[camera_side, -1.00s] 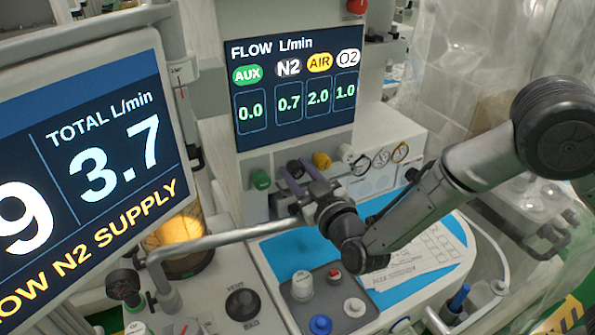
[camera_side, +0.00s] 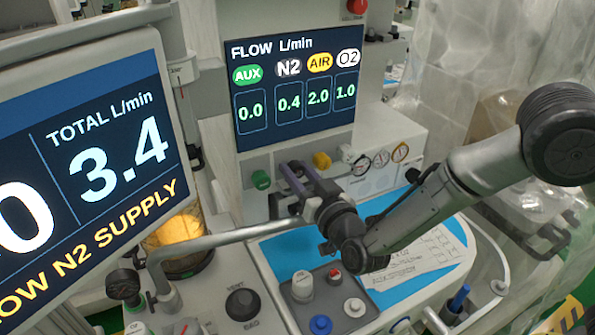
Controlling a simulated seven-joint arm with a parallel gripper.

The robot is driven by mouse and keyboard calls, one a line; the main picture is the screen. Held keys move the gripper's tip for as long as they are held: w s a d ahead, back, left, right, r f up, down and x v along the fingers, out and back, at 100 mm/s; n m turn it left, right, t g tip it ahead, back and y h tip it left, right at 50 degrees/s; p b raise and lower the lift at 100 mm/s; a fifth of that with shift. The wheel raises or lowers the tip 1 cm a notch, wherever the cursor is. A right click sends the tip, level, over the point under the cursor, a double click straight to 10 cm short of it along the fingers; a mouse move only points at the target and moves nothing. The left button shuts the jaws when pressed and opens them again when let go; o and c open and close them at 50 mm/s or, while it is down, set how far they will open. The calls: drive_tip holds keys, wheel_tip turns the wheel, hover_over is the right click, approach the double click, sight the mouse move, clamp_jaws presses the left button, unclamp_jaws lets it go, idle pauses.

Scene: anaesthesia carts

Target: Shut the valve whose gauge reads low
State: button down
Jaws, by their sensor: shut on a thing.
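My gripper (camera_side: 291,171) is shut on the dark knob below the N2 column of the flow screen (camera_side: 297,80). The jaws hide most of that knob. A green knob (camera_side: 261,180) is to its left, and a yellow knob (camera_side: 321,160) and a white knob (camera_side: 346,153) are to its right. The flow screen reads AUX 0.0, N2 0.4, AIR 2.0 and O2 1.0. Several small round gauges (camera_side: 381,159) sit right of the knobs; their needles are too small to read.
A large monitor (camera_side: 100,150) at left shows TOTAL 3.4 and a partly cut-off yellow N2 SUPPLY line. A grey rail (camera_side: 215,240) runs below my gripper. A blue mat (camera_side: 290,255) bears a paper; a grey block (camera_side: 335,300) with several knobs stands in front.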

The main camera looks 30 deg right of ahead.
drive_tip(key=shift+m, duration=1.5)
drive_tip(key=c, duration=0.5)
unclamp_jaws()
drive_tip(key=s, duration=1.4)
